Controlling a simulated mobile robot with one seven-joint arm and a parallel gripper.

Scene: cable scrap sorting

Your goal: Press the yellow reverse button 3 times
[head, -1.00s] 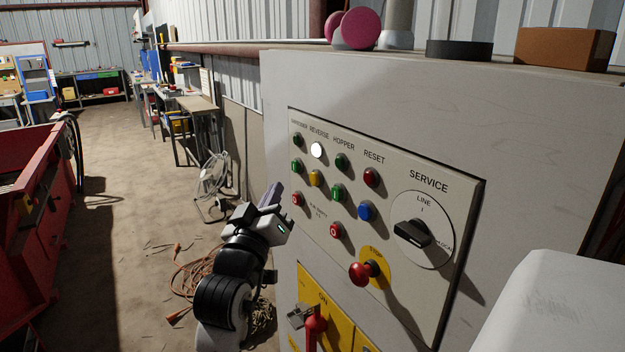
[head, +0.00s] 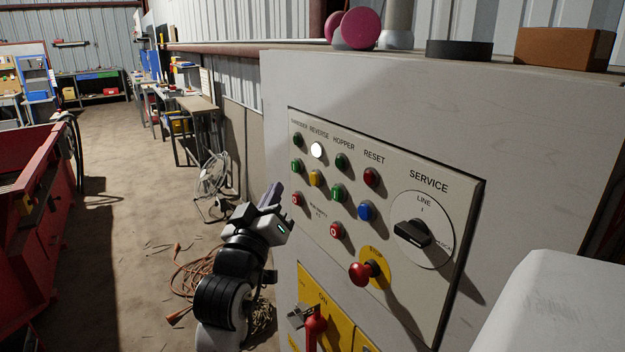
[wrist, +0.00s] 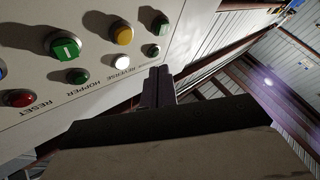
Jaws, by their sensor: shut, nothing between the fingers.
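The yellow reverse button (head: 315,178) is on the grey control panel (head: 455,270), under a lit white lamp (head: 317,150) labelled REVERSE. In the wrist view the yellow button (wrist: 123,35) and the white lamp (wrist: 122,62) are beyond my fingertips, upside down. My gripper (head: 272,193) is shut and empty, to the left of the panel in the head view. In the wrist view my gripper's fingers (wrist: 158,82) are together, near the lamp row. They look apart from the yellow button; the exact gap to the panel is unclear.
Close to the yellow button are a green button (head: 297,166) and a green hopper button (head: 338,193). A red stop knob (head: 362,273) and a black service switch (head: 412,234) protrude at lower right. Orange cable (head: 195,275) lies on the floor at left.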

